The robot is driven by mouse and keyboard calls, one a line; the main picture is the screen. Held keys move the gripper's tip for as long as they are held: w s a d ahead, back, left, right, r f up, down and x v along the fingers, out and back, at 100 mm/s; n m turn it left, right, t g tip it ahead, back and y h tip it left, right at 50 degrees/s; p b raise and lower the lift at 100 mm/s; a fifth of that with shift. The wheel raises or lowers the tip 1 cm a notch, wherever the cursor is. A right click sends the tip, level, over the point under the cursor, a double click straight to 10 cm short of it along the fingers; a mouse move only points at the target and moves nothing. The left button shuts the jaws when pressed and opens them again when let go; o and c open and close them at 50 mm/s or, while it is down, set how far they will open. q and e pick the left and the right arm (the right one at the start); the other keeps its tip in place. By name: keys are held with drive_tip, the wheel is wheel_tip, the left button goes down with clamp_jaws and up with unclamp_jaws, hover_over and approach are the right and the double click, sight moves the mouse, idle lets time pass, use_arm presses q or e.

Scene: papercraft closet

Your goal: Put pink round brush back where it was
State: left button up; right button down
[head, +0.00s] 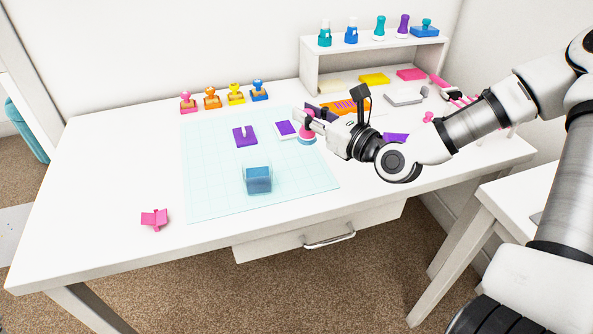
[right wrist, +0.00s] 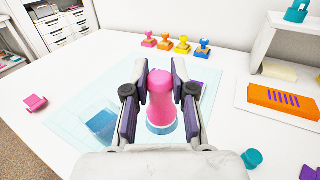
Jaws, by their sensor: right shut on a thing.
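The pink round brush (head: 308,135) stands upright over the right part of the pale teal cutting mat (head: 210,190), its pink handle up and its blue-rimmed base down. My right gripper (head: 303,115) is shut on its handle. In the right wrist view the brush (right wrist: 161,88) sits between the two dark pads of the gripper (right wrist: 158,92). I cannot tell whether its base touches the mat. My left gripper is not in view.
A clear container with blue contents (head: 258,182) and purple pieces (head: 244,134) lie on the mat. Several stamps (head: 212,98) line the back. A white shelf (head: 372,44) holds brushes. A pink piece (head: 154,219) lies front left.

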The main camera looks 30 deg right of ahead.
wheel_tip(320, 180, down, 9)
drive_tip(key=shift+s+f+b, duration=0.1)
drive_tip(key=shift+f+b, duration=0.05)
drive_tip(key=shift+b, duration=1)
drive_tip(key=shift+f, duration=0.15)
drive_tip(key=c, duration=1)
unclamp_jaws()
